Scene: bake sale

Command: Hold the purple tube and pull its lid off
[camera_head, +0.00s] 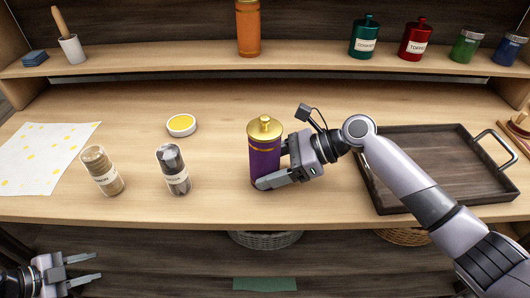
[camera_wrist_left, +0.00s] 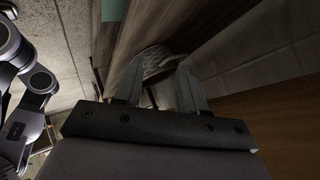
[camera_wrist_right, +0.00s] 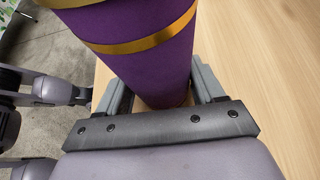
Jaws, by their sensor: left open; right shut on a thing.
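The purple tube (camera_head: 264,165) stands upright on the wooden counter, near its front edge. It has gold bands and a gold lid (camera_head: 265,127) with a small knob, seated on its top. My right gripper (camera_head: 268,182) is shut on the lower part of the tube from the right. My left gripper (camera_head: 98,268) is open and empty, low at the front left, below the counter edge and far from the tube. In the left wrist view its fingers (camera_wrist_left: 158,85) are apart.
A dark tray (camera_head: 450,165) lies at right under my right arm. The counter behind the tube is clear. Shelf items stand above.

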